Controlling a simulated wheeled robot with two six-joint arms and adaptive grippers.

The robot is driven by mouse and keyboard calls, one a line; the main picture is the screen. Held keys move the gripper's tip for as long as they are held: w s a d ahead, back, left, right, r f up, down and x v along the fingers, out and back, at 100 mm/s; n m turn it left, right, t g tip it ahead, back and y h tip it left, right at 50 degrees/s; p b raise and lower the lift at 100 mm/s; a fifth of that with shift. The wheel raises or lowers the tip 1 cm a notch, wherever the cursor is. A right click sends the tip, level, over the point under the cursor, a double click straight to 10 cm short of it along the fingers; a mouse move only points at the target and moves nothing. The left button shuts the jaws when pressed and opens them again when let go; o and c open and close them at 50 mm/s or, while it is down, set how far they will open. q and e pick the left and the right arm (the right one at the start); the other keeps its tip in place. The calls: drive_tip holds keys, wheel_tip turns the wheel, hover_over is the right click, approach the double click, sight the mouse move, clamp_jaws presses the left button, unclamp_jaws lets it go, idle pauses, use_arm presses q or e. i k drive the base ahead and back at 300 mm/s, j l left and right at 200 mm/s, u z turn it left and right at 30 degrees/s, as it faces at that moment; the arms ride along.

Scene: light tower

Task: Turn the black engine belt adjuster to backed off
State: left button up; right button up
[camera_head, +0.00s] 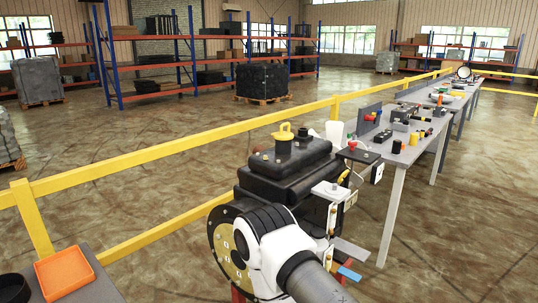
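The black engine (290,165) stands in the middle of the camera_head view, with a yellow cap (284,133) on top. A round black-rimmed plate with a tan face and small pale marks (235,252) is at its near left end. One of my arms, white with black and grey parts, crosses in front of this end and covers part of the plate and the engine's lower front. I cannot make out the black belt adjuster; it may be behind my arm. Neither gripper's fingers show.
A yellow rail (180,151) runs behind the engine. A grey table (392,152) with several small parts stands to the right. A small panel with a red knob (352,145) sits beside the engine. An orange tray (65,273) is at lower left.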

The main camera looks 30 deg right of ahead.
sight(352, 143)
drive_tip(key=z, duration=1.7)
drive_tip(key=i+l+z, duration=0.35)
drive_tip(key=i, duration=0.2)
